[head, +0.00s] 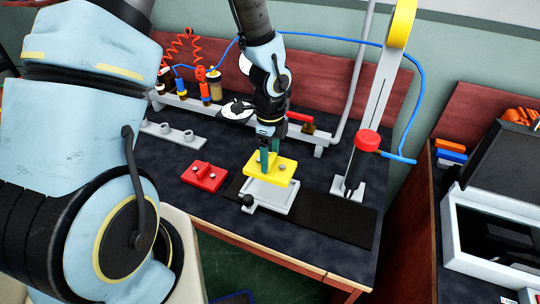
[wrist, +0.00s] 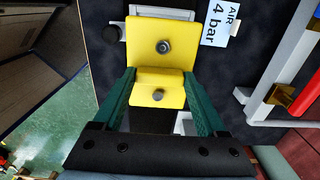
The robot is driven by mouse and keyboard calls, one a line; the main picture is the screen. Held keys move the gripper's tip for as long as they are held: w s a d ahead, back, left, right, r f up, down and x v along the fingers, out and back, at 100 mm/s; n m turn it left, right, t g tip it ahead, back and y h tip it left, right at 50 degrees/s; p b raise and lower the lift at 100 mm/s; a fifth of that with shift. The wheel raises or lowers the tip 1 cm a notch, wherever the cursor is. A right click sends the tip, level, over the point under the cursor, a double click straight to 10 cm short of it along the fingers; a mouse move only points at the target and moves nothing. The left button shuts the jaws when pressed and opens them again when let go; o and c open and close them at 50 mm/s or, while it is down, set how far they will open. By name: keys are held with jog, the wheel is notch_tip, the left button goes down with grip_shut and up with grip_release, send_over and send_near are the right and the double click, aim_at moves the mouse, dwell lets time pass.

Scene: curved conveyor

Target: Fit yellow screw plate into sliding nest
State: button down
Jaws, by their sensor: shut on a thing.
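The yellow screw plate (head: 272,170) is a flat plate with a raised block and two screw heads. My gripper (head: 268,152) is shut on its raised block and holds it from above. In the wrist view the plate (wrist: 157,45) sits between the two green fingers of my gripper (wrist: 158,88). The sliding nest (head: 268,196) is a light grey tray with a black knob at its left, on a dark rail. The plate is above the far part of the nest and hides it; I cannot tell whether they touch. In the wrist view an edge of the nest (wrist: 165,12) shows behind the plate.
A red screw plate (head: 204,176) lies on the dark table left of the nest. A grey press post with a red cap (head: 367,141) stands to the right. Pneumatic fittings (head: 205,90) and a grey bar stand behind. The black rail (head: 340,218) is bare at the right.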

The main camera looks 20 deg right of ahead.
aim_at(270, 170)
jog(key=shift+f+b, duration=2.15)
jog(key=shift+f, duration=0.75)
jog(key=shift+f+b, duration=0.6)
jog(key=shift+f, duration=0.6)
grip_release()
jog(key=shift+r, duration=0.1)
notch_tip(270, 170, up, 11)
jog(key=shift+f, duration=0.1)
dwell(0.4)
dwell(0.3)
jog(key=a+r+n, duration=0.4)
jog(key=a+n, duration=0.8)
jog(key=w+a+r+n+t, duration=0.1)
jog(key=a+r+n, duration=0.3)
jog(key=a+n, duration=0.9)
jog(key=shift+a+r+n+t, duration=0.15)
jog(key=shift+r+n+t, duration=0.1)
jog(key=shift+n+t, duration=0.05)
